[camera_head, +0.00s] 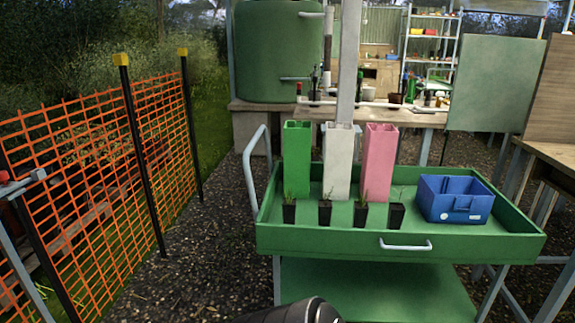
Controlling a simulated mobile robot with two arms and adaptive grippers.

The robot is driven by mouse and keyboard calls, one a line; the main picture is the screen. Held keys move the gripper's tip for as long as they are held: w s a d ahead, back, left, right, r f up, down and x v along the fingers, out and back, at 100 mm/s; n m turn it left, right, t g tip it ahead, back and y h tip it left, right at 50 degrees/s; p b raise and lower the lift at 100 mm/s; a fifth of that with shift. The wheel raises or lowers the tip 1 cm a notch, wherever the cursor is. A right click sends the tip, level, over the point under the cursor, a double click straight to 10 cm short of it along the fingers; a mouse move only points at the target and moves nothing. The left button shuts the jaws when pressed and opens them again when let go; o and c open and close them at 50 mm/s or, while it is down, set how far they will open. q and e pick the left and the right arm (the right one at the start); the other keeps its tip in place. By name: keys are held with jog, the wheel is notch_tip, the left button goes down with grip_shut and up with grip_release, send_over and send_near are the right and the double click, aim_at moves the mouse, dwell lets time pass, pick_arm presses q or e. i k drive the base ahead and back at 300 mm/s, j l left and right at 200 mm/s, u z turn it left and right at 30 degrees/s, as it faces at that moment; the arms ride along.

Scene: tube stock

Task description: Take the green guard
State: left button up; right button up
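The green guard (297,160) is a tall, square, open-topped tube. It stands upright at the left of the green cart's top tray (480,244). A white guard (338,165) stands just to its right, and a pink guard (379,163) stands right of that. Small dark pots with seedlings stand in front of the guards and hide a little of their lower parts. Neither gripper shows in the view. Only a dark rounded part, which seems to be of my arm, shows at the bottom edge, well below the green guard.
A blue crate (455,200) sits at the tray's right. The first pot (289,210) stands close before the green guard. The cart has a side handle (252,170) at left. Orange mesh fence (90,180) stands at left, with gravel between. A bench (405,117) stands behind.

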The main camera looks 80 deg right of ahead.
aim_at(297, 134)
jog(key=z, duration=2.85)
